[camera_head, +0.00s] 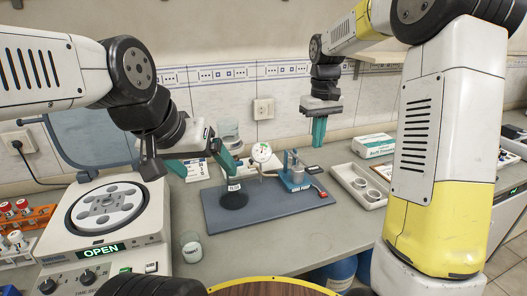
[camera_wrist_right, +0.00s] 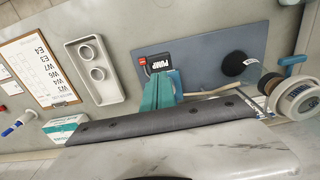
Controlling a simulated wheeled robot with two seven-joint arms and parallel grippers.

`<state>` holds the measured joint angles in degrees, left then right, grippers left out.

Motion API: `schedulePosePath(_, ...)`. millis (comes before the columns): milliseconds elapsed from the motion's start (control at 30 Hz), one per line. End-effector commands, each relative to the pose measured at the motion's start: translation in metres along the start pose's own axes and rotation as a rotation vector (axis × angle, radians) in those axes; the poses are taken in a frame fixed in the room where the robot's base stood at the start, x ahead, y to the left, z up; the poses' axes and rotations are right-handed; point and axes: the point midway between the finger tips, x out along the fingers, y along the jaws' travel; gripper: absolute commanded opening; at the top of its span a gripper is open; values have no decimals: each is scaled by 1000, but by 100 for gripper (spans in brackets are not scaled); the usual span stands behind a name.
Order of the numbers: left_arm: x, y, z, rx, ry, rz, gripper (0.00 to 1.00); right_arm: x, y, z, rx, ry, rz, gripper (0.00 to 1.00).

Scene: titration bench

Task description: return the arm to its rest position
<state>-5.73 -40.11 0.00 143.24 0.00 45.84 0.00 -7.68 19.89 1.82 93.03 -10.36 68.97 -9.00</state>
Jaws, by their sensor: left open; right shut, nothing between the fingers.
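My right gripper (camera_head: 319,130) hangs at the end of the right arm, above the back of the bench, with its teal fingers together and nothing between them. Its fingers also show in the right wrist view (camera_wrist_right: 158,92), pointing over the edge of the blue-grey mat (camera_wrist_right: 205,50). My left gripper (camera_head: 200,165) is open, with its teal fingers spread apart behind the centrifuge and near the flask. The flask (camera_head: 234,198) has a dark bottom and a white label and stands on the mat (camera_head: 275,222). I cannot tell whether a left finger touches the flask.
The centrifuge (camera_head: 103,210) with a green OPEN display stands at left. A blue pump device (camera_head: 294,178) is on the mat. A white tray (camera_head: 345,180) with two round dishes and a glove box (camera_head: 373,146) are at right. A small white-filled beaker (camera_head: 191,247) stands near the front edge.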

Motion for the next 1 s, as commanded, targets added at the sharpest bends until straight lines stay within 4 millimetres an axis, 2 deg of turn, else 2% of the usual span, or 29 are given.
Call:
schedulePosePath(300, 0, 0, 0, 0, 0, 0, 87, -2, 0, 1, 2, 4, 0, 0)
schedulePosePath(467, 0, 0, 0, 0, 0, 0, 87, -20, -3, 20, 25, 50, -1, 0)
schedulePosePath(700, 0, 0, 0, 0, 0, 0, 87, -59, -16, 85, 106, 198, -12, 0)
schedulePosePath(867, 0, 0, 0, 0, 0, 0, 87, -72, -30, 132, 165, 301, -24, 0)
schedulePosePath(1000, 0, 0, 0, 0, 0, 0, 87, -74, -43, 171, 217, 392, -38, 0)
